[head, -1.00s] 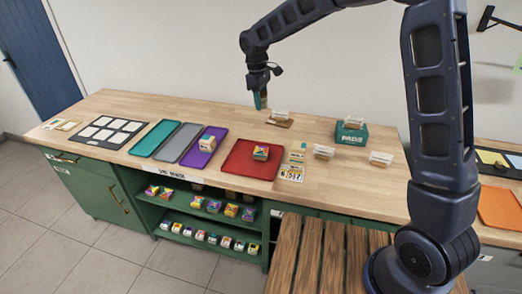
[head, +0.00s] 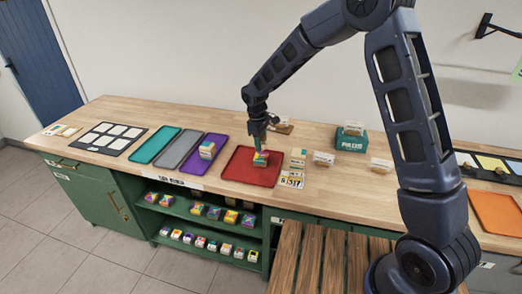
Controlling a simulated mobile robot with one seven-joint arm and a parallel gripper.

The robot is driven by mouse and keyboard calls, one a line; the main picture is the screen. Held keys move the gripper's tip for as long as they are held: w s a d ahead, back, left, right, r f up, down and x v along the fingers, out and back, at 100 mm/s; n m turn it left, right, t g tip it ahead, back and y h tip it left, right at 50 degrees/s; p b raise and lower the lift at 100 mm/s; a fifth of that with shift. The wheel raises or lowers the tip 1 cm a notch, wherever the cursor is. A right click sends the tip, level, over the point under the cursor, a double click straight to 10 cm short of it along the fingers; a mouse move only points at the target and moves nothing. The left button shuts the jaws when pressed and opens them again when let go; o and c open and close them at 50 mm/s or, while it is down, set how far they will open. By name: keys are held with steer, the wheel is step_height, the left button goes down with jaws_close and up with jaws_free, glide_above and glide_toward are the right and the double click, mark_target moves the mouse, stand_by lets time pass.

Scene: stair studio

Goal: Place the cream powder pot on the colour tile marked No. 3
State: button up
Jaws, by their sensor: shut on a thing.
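My gripper (head: 260,149) is down over the red tray (head: 236,168) and shut on a small multicoloured box (head: 260,160). I cannot tell whether the box still touches the tray. Colour tiles lie in a dark holder at the right edge, among them a yellow tile (head: 490,164) and a pale blue one (head: 516,167). A small dark thing lies by the tiles, too small to name. I cannot make out a cream powder pot or any tile number.
Purple (head: 196,166), grey (head: 178,148) and teal (head: 154,145) trays lie left of the red one. A small box (head: 207,151) stands on the purple tray. A green box (head: 351,139) and card holders stand right. An orange mat (head: 498,215) lies far right. A slatted wooden top (head: 320,260) is in front.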

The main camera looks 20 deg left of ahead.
steer(key=shift+f, duration=2.05)
steer(key=shift+f, duration=0.15)
steer(key=o, duration=1)
steer(key=r, duration=0.4)
steer(key=a+r, duration=0.1)
steer(key=r, duration=0.7)
steer(key=shift+w+a+r, duration=0.1)
steer(key=shift+a, duration=0.1)
